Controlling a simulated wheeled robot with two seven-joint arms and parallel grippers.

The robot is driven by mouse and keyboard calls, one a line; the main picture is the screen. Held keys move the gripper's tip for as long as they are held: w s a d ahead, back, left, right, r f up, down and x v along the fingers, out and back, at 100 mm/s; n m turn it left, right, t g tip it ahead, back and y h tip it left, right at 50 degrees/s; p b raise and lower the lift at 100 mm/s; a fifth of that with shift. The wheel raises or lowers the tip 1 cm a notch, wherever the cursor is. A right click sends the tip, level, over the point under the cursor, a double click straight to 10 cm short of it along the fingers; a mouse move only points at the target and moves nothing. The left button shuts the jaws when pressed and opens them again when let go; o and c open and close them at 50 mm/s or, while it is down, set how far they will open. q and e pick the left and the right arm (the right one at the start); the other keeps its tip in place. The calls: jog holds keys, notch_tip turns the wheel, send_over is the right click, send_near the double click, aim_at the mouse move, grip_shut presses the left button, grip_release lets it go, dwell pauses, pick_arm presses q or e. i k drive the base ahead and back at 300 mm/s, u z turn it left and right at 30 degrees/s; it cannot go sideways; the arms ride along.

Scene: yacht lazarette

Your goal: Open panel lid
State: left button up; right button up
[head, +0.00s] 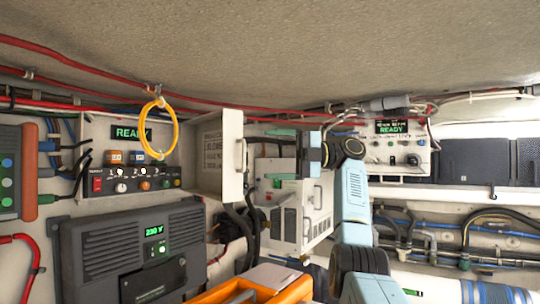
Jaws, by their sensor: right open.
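A white panel box (208,158) with a printed label is on the back wall, left of centre. At its right is a tall, narrow white face, which looks like the lid (232,165), with a small upright handle (243,155) near its right edge. I see it at a steep angle, so I cannot tell whether it stands ajar. My right gripper (273,155) is just right of the handle. Its green-tipped fingers point left, one above the other, open with nothing between them. A gap appears between fingertips and handle. My left gripper is not in view.
A white vented box (302,215) with a handle is behind and below my right gripper. A yellow ring (158,130) hangs at the left before a switch panel (100,160). A grey 230 V unit (130,250) and an orange-framed thing (250,290) are below.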

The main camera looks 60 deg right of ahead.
aim_at(213, 144)
jog(key=k, duration=1)
